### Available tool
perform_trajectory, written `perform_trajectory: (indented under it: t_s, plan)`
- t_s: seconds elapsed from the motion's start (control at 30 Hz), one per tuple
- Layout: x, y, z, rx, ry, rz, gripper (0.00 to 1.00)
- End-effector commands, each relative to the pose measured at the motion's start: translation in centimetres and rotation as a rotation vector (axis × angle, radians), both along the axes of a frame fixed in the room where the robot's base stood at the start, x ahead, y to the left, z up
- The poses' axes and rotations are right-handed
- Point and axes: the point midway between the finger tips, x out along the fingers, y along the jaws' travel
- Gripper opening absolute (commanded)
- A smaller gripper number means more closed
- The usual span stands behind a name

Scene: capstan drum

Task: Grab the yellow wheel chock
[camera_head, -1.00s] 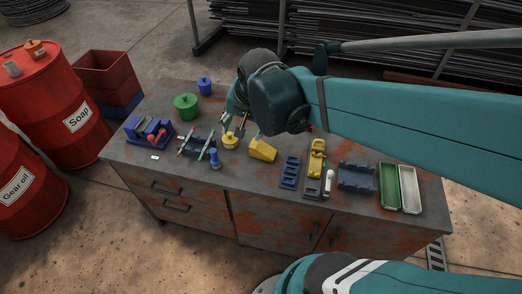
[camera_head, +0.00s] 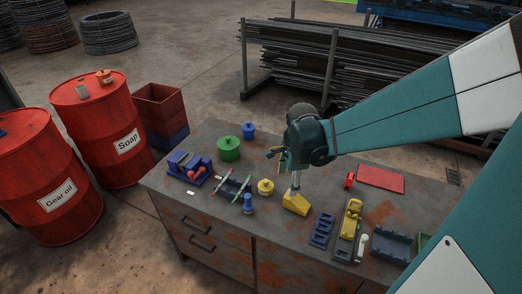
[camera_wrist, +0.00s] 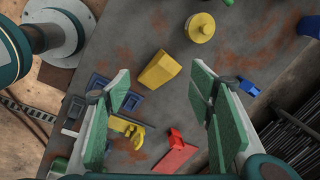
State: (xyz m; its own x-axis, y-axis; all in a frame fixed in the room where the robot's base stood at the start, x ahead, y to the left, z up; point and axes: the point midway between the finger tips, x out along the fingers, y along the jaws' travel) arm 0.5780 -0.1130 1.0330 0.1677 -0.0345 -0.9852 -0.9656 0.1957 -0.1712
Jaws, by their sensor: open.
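The yellow wheel chock (camera_head: 296,204) is a wedge lying on the rusty workbench, near the middle of its top. In the wrist view the chock (camera_wrist: 158,69) shows between and beyond the two fingers, turned at a slant. My gripper (camera_head: 284,168) is above the bench, over the far side of the chock. In the wrist view its green-padded fingers (camera_wrist: 160,84) are spread wide with nothing between the pads. I cannot tell the exact height gap to the chock.
A yellow round knobbed piece (camera_head: 265,187) sits left of the chock. A blue slotted tray (camera_head: 321,230) and a yellow-topped fixture (camera_head: 348,229) lie to its right. A red plate (camera_head: 381,178) with a small red block (camera_head: 349,180) lies behind. Green (camera_head: 228,149) and blue pots (camera_head: 248,131) stand back left.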

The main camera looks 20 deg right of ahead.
Motion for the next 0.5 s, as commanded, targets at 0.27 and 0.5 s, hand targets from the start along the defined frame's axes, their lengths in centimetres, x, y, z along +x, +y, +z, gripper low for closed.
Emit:
perform_trajectory:
  t_s: [0.27, 0.5]
  plan:
    - [1.4, -2.1, -3.5, 0.045, 0.057, -0.257, 0.54]
    - [2.1, -3.8, -6.7, 0.073, 0.106, -0.479, 0.54]
